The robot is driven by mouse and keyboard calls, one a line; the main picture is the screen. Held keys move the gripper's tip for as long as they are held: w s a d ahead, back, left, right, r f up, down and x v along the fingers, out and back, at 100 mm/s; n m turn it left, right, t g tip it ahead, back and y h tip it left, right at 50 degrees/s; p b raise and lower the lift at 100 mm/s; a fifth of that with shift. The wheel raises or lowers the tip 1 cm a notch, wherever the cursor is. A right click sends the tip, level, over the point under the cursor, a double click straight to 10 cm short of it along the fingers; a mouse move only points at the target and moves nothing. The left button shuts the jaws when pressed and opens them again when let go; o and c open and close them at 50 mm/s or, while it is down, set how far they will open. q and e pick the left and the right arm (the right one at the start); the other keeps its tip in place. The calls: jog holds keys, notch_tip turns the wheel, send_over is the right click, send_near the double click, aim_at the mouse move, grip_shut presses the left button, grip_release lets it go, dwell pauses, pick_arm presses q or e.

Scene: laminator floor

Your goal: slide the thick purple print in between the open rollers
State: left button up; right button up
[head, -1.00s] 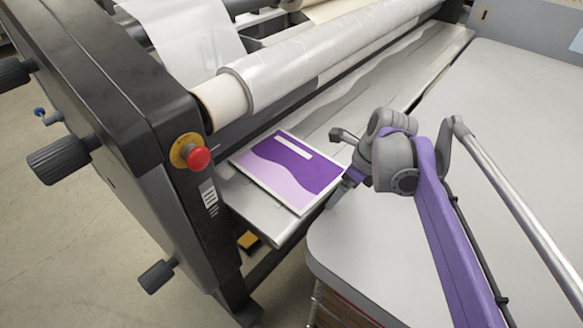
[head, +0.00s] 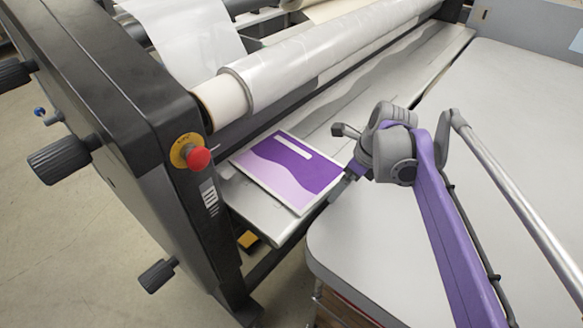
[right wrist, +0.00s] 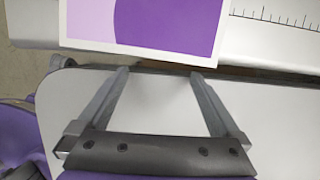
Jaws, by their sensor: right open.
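The thick purple print (head: 287,168) lies flat on the laminator's metal feed table (head: 262,221), in front of the rollers. It has purple and lilac areas, a white bar and a pale border. The large upper roller (head: 310,62) wrapped in clear film is behind it; the gap between the rollers is hidden. My right gripper (head: 338,194) is at the print's near right edge. In the right wrist view the open, empty fingers (right wrist: 158,82) point at the near edge of the print (right wrist: 165,25), with their tips just short of it or at it. My left gripper is not in view.
A grey-topped table (head: 500,120) stands close to the feed table, with a narrow gap between. The laminator's black side housing (head: 125,120) carries a red stop button (head: 198,158) and black knobs (head: 58,158). A printed ruler scale (right wrist: 275,15) runs along the feed table.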

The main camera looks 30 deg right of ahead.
aim_at(322, 187)
jog(key=shift+w+a, duration=0.15)
jog(key=shift+w, duration=0.4)
jog(key=shift+w+a, duration=0.15)
jog(key=shift+w, duration=0.4)
jog(key=shift+s, duration=0.3)
jog(key=shift+a, duration=0.15)
jog(key=shift+s+a, duration=0.15)
jog(key=shift+a, duration=0.4)
jog(key=shift+w+a, duration=0.2)
jog(key=shift+w, duration=0.5)
jog(key=shift+w+a, duration=0.2)
jog(key=shift+w, duration=0.45)
jog(key=shift+s+d+p, duration=0.1)
jog(key=shift+s+p, duration=0.15)
jog(key=shift+p, duration=0.1)
dwell(0.4)
jog(key=shift+s+a, duration=0.15)
jog(key=shift+a, duration=0.4)
